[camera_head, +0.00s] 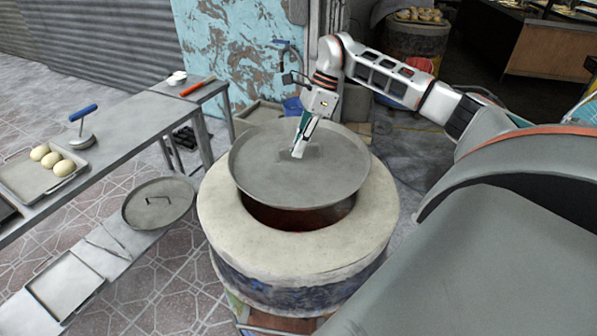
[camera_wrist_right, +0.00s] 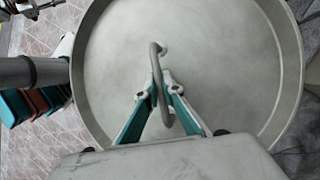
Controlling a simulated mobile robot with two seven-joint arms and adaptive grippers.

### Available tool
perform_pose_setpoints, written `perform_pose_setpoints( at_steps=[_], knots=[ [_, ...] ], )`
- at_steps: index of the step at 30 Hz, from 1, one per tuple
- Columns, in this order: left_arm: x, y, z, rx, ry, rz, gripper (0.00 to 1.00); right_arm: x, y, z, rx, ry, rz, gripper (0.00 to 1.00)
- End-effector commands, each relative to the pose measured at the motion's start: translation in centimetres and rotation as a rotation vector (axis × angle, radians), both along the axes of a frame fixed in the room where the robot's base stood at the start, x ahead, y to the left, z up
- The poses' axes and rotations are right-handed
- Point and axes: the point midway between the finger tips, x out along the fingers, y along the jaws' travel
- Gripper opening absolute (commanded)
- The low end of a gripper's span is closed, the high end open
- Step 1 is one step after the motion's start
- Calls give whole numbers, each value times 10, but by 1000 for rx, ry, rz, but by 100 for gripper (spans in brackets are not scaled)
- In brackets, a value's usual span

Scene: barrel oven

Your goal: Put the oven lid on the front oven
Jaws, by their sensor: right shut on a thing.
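The oven lid (camera_head: 260,172) is a round grey metal disc with a low rim. It is over the front oven (camera_head: 225,225), a round barrel with a pale, wide top ring. The dark opening shows below the lid's near edge, so the lid lies toward the back of the opening. I cannot tell whether its far edge touches the ring. My right gripper (camera_head: 298,152) is shut on the lid's handle at its middle. In the right wrist view the fingers (camera_wrist_right: 167,88) close around the curved handle (camera_wrist_right: 157,70) of the lid (camera_wrist_right: 225,60). My left gripper is not in view.
A second round lid (camera_head: 160,203) with a handle lies on a low bench at left. A grey table (camera_head: 125,125) holds a tray (camera_head: 25,180) of dough balls and a blue-handled tool (camera_head: 83,130). A blue peeling wall (camera_head: 230,50) stands behind. Another barrel (camera_head: 417,50) stands at the back.

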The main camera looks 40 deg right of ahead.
Motion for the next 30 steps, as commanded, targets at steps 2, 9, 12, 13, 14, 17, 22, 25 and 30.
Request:
perform_pose_setpoints(
  at_steps=[2, 9, 12, 13, 14, 17, 22, 25, 30],
  knots=[
    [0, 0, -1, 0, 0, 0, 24, 0, 1, -17, 3, 1, 0, 0],
    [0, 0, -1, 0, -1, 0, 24, 1, 0, -43, 2, -2, -1, 0],
    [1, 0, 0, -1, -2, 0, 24, 1, 1, -48, 2, -1, 0, 0],
    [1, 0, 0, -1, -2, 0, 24, 1, 1, -49, 2, -1, 0, 0],
    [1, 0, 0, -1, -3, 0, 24, 1, 1, -52, 2, -1, 0, 0],
    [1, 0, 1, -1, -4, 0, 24, 0, 1, -64, 4, 1, -1, 0],
    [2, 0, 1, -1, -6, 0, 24, 1, 1, -83, 2, -3, 0, 0],
    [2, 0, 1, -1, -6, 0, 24, 1, 0, -83, 2, -3, 0, 0],
    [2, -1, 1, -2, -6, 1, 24, 1, 0, -84, 1, -3, 0, 0]
  ],
)
